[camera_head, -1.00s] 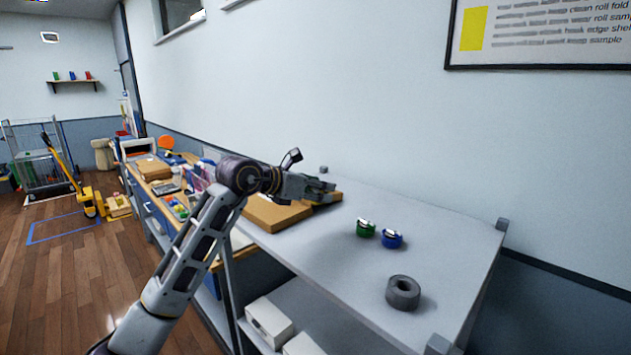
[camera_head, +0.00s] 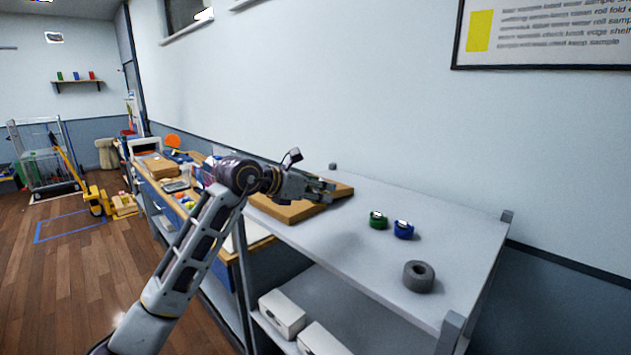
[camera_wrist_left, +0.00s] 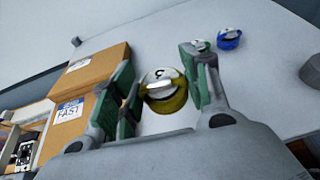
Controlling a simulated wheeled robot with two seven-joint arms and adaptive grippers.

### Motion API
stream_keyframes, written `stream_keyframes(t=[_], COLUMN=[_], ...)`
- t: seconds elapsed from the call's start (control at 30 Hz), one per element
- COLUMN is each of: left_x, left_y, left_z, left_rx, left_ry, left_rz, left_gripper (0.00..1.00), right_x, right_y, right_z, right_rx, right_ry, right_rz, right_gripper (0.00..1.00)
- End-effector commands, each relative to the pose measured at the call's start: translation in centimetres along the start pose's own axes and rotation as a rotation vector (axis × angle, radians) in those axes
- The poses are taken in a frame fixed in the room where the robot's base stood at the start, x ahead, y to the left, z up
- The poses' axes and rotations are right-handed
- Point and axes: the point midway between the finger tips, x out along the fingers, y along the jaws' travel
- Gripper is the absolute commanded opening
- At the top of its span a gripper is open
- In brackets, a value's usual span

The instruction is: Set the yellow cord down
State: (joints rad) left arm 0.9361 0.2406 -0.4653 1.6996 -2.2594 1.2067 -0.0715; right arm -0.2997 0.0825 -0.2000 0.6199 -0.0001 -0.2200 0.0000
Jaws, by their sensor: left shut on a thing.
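The yellow cord (camera_wrist_left: 165,95) is a small round roll with a pale band over its top. In the left wrist view it sits between the green-padded fingers of my left gripper (camera_wrist_left: 160,90), which is shut on it. In the head view my left gripper (camera_head: 326,190) is over the far left part of the grey shelf top (camera_head: 400,295), beside a cardboard box. The cord cannot be made out there. Whether it touches the shelf top is unclear. My right gripper is not in view.
The cardboard box (camera_head: 285,209) lies left of the gripper. A green roll (camera_head: 378,220), a blue roll (camera_head: 403,230) and a dark grey roll (camera_head: 419,277) stand to the right. Bare shelf top lies around them. White boxes (camera_head: 282,313) are on the lower shelf.

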Motion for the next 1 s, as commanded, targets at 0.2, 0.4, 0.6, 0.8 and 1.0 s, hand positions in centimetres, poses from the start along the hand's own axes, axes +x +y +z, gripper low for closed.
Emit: stream_keyframes(t=[0.2, 0.4, 0.6, 0.8, 1.0], left_x=[0.0, 0.0, -0.1, -1.9, -5.8], left_y=[0.0, -0.1, -0.8, -3.5, -5.0], left_z=[0.0, -0.1, -0.1, 1.6, 4.5], left_rx=[0.009, 0.022, 0.049, 0.101, 0.134], left_ry=[-0.001, -0.001, -0.002, -0.006, -0.004], left_rz=[-0.025, -0.059, -0.123, -0.242, -0.319], left_gripper=[0.22, 0.22, 0.22, 0.22, 0.22], right_x=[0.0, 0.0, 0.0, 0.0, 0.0], right_y=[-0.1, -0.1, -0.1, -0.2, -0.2], right_z=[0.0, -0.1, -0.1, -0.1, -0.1], right_rx=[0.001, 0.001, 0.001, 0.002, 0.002], right_ry=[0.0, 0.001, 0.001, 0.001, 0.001], right_rz=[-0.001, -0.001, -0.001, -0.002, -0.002], right_gripper=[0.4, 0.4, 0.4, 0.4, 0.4])
